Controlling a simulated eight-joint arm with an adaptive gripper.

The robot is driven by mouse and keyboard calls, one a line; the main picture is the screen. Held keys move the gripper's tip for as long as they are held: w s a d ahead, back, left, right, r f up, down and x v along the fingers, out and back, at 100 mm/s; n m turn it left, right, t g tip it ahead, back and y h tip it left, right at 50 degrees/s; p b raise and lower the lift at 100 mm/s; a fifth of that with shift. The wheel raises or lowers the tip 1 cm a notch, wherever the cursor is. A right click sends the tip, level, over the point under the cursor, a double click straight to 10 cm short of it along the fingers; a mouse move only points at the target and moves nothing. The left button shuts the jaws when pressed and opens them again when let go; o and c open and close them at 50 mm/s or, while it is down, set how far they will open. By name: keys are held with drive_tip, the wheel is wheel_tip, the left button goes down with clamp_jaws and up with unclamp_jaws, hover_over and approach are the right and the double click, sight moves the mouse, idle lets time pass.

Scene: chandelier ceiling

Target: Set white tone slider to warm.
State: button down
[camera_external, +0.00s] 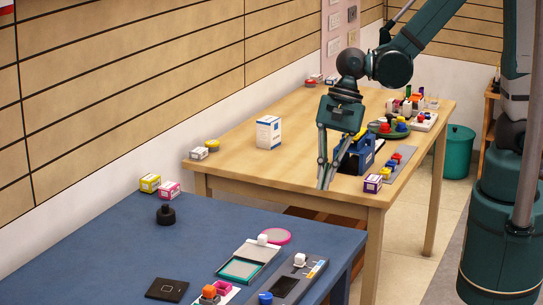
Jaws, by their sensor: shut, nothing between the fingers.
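A dark grey panel (288,283) lies on the near blue table, with a white knob (299,259), a blue knob (265,298) and small coloured marks (317,268) at its right edge. Left of it lies a pale panel with a green-rimmed grey pad (240,268) and a white knob (262,239). The labels are too small to read, so I cannot tell which white knob is the white tone slider. My gripper (325,186) is shut and empty, pointing down near the front edge of the wooden table, above and behind both panels in the picture.
The wooden table (228,162) holds a white-and-blue box (268,132), a blue device (356,155) close to my gripper, and a small purple box (373,184). On the blue table (120,240) stand a black knob (166,215) and a black square (167,289).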

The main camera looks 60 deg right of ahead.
sight(300, 260)
drive_tip(key=shift+s+a+f+m+g+p, duration=0.15)
drive_tip(key=shift+s+a+f+m, duration=0.2)
drive_tip(key=shift+a, duration=0.4)
drive_tip(key=shift+s+a+f+m+g+p, duration=0.1)
drive_tip(key=shift+a+f+m+g+p, duration=0.1)
drive_tip(key=shift+a+f+m, duration=0.35)
drive_tip(key=shift+s+a+f+m+g+p, duration=0.15)
drive_tip(key=shift+s+a+f+m, duration=0.1)
drive_tip(key=shift+a, duration=0.65)
drive_tip(key=shift+f, duration=0.1)
drive_tip(key=shift+a+b+x, duration=0.15)
drive_tip(key=shift+b+x, duration=0.4)
drive_tip(key=shift+x, duration=2)
drive_tip(key=shift+a+b+x, duration=0.1)
drive_tip(key=shift+b+x, duration=0.45)
drive_tip(key=shift+x, duration=1.95)
drive_tip(key=shift+a, duration=1.85)
drive_tip(key=shift+a+r+b, duration=0.1)
drive_tip(key=shift+a+b, duration=0.15)
drive_tip(key=shift+a, duration=0.65)
drive_tip(key=shift+a+r+b, duration=0.15)
drive_tip(key=shift+a+b, duration=0.05)
drive_tip(key=shift+a, duration=0.7)
